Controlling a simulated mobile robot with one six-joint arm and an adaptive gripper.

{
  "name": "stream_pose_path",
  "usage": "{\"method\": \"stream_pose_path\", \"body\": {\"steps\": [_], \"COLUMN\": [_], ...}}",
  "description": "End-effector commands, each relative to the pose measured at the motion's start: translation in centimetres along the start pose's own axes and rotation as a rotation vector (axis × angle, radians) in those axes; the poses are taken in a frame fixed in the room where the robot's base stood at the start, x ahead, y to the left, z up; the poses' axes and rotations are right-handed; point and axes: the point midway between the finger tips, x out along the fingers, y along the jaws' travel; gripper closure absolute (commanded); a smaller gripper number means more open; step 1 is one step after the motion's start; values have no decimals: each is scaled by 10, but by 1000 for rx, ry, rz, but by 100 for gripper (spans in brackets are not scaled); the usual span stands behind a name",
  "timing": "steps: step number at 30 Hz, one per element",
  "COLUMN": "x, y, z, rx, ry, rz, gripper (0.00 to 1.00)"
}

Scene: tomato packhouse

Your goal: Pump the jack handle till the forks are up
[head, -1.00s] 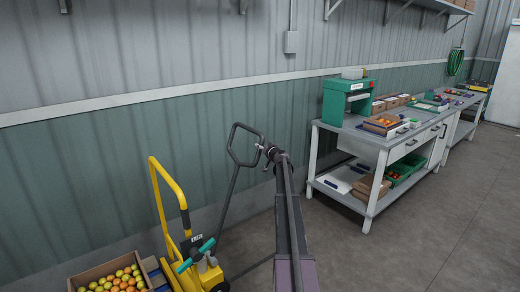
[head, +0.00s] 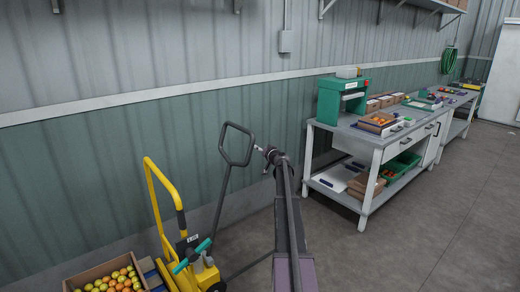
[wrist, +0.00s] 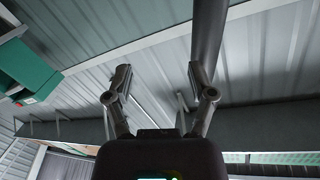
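The jack's black handle (head: 222,200) rises to a loop grip, tilted slightly right, left of my gripper. The yellow jack body (head: 206,277) is at the bottom, with a teal-gripped lever beside a yellow tubular frame (head: 161,205). The forks are hidden or out of frame. My gripper (head: 262,151) is just right of the handle loop, with a small gap in the head view. In the wrist view my gripper (wrist: 158,72) has its fingers apart with nothing between them. A dark bar (wrist: 208,40), probably the handle, passes beside the right finger, outside the gap.
A crate (head: 72,285) of tomatoes sits at the bottom left. The ribbed wall (head: 90,170) runs behind the jack. A workbench (head: 378,140) with a green machine (head: 341,98), boxes and trays stands to the right. The grey floor (head: 410,235) in front of it is clear.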

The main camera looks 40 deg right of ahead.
Motion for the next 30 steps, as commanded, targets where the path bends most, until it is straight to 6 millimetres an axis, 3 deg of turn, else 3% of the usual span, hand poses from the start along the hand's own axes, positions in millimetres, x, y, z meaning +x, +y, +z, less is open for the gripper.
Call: {"method": "stream_pose_path", "body": {"steps": [30], "x": [-51], "y": [-1], "z": [0], "rx": [0], "ry": [0], "rz": [-1], "gripper": [29]}}
